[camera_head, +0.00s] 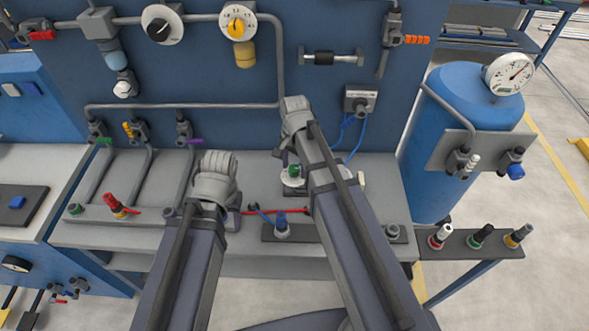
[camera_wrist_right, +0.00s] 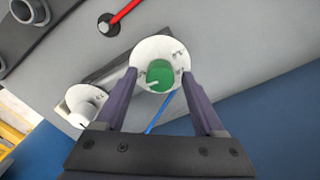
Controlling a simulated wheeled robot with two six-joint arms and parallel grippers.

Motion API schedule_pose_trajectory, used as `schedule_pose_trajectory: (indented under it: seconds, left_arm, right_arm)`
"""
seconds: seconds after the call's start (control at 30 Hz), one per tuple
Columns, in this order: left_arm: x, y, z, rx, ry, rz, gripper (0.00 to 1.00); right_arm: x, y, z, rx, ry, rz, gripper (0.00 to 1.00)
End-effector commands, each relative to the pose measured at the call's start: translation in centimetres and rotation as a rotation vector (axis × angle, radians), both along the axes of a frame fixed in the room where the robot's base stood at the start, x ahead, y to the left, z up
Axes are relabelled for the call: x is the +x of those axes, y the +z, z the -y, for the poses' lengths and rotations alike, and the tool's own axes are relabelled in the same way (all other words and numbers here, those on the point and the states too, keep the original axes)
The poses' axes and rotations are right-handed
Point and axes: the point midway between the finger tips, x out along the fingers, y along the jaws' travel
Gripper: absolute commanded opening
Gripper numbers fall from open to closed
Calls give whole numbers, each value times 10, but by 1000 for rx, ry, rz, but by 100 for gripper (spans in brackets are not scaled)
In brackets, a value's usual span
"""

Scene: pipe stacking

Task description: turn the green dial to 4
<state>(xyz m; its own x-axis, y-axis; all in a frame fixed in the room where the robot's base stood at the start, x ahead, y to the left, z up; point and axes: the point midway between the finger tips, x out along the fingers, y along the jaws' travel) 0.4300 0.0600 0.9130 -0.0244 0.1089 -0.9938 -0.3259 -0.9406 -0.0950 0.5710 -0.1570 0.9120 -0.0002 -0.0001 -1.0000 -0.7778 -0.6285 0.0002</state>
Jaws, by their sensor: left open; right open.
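The green dial (camera_wrist_right: 159,74) sits on a round white plate with small marks around it in the right wrist view. A white pointer line shows on its lower left side. It also shows in the head view (camera_head: 293,170), partly hidden by my right arm. My right gripper (camera_wrist_right: 163,77) is open, with its two fingers on either side of the dial; I cannot tell whether they touch it. The numbers on the plate are too small to read. My left gripper (camera_head: 214,168) is over the bench at the left, its fingertips not clear from here.
Behind is a blue panel with a black dial (camera_head: 162,25) and a yellow dial (camera_head: 238,23). A white knob (camera_wrist_right: 84,106) is beside the green dial's plate. A blue tank (camera_head: 463,110) stands at the right. A red-handled valve (camera_head: 117,204) is at the bench's left.

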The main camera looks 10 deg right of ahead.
Motion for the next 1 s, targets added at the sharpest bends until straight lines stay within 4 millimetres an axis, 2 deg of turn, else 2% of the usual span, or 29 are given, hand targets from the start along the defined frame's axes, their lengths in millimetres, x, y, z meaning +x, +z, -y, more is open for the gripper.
schedule_pose_trajectory:
  seconds: [0.13, 0.73, 0.77, 1.0]
  left_arm:
    - [0, 1, 0, 0, 0, 0, 50]
    - [0, 1, 0, 0, 0, 0, 50]
    - [0, 1, 0, 0, 0, 0, 50]
    - [0, 1, 0, 0, 0, 0, 50]
  right_arm:
    - [0, 1, 0, 0, 0, 0, 70]
    - [0, 1, 0, 0, 0, 0, 2]
    - [0, 1, 0, 0, 0, 0, 0]
    - [0, 1, 0, 0, 4, 0, 0]
